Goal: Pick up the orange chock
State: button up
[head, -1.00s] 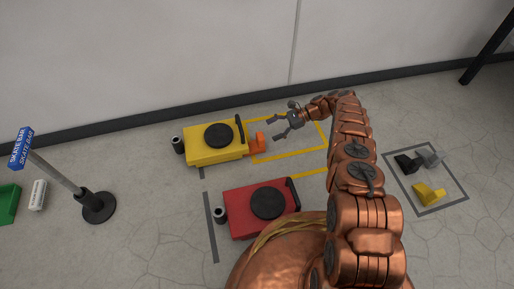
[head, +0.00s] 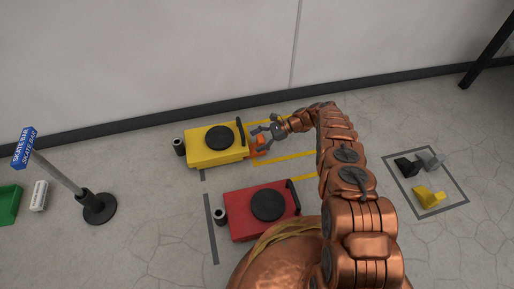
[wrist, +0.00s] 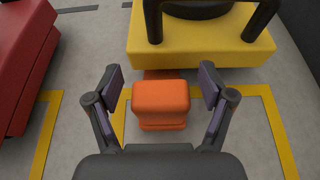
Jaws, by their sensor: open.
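The orange chock (wrist: 161,101) lies on the floor against or just in front of the yellow machine (wrist: 195,42), inside a yellow floor outline. In the wrist view it sits between the two open fingers of my gripper (wrist: 161,92), with a gap on each side. In the head view my gripper (head: 261,136) is over the chock (head: 260,149) and hides part of it, beside the right end of the yellow machine (head: 212,146). The fingers hold nothing.
A red machine (head: 262,210) stands nearer, left of my arm; it also shows at the left in the wrist view (wrist: 25,60). A grey outlined square (head: 425,180) at right holds black, grey and yellow chocks. A sign post (head: 55,173) and green bin (head: 8,205) are at left.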

jog(key=c, duration=1.5)
grip_shut()
jog(key=shift+r, duration=0.15)
